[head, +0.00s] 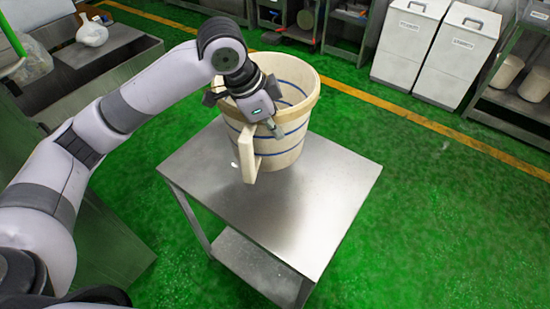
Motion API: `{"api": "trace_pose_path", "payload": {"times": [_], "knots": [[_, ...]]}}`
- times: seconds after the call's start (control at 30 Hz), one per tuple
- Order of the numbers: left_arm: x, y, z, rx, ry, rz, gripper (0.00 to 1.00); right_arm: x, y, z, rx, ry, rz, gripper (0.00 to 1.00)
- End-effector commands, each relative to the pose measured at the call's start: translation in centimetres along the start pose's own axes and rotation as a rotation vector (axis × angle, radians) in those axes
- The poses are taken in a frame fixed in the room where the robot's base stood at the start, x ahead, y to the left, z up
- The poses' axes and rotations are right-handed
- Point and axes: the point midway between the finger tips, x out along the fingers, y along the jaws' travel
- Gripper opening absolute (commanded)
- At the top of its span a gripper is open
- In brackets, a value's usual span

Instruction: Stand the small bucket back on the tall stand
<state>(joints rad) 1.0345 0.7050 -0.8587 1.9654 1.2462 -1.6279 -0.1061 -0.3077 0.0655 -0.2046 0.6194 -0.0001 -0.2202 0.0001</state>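The bucket (290,150) is cream with thin blue stripes and a blocky side handle (248,156) facing me. It is upright over the back part of a metal stand (310,210) with a flat steel top. I cannot tell whether its base touches the top or is slightly above it. My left gripper (266,122) is at the bucket's near rim, just above the handle. One fingertip shows against the wall; the other finger's contact is hidden, so its grip is unclear. My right gripper is not in view.
The stand has a lower shelf (255,263). A steel sink bench (125,45) with white bags is at the upper left. White bins (410,40) and a rack with cream containers (508,72) are at the upper right. Green floor right of the stand is clear.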

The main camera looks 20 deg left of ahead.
Motion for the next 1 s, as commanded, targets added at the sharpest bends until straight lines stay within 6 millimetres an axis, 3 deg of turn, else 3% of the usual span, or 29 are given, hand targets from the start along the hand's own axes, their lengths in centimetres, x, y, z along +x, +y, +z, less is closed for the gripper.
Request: {"api": "trace_pose_path", "payload": {"times": [0.2,0.63,1.0], "knots": [[4.3,0.4,1.8,-0.001,0.0,0.0,0.0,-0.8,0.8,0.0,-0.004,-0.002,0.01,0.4],[8.9,0.8,3.6,-0.001,0.001,0.0,0.0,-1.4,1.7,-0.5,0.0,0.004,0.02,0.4],[9.8,0.9,4.0,0.001,0.004,-0.003,0.0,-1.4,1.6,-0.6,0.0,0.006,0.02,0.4]]}}
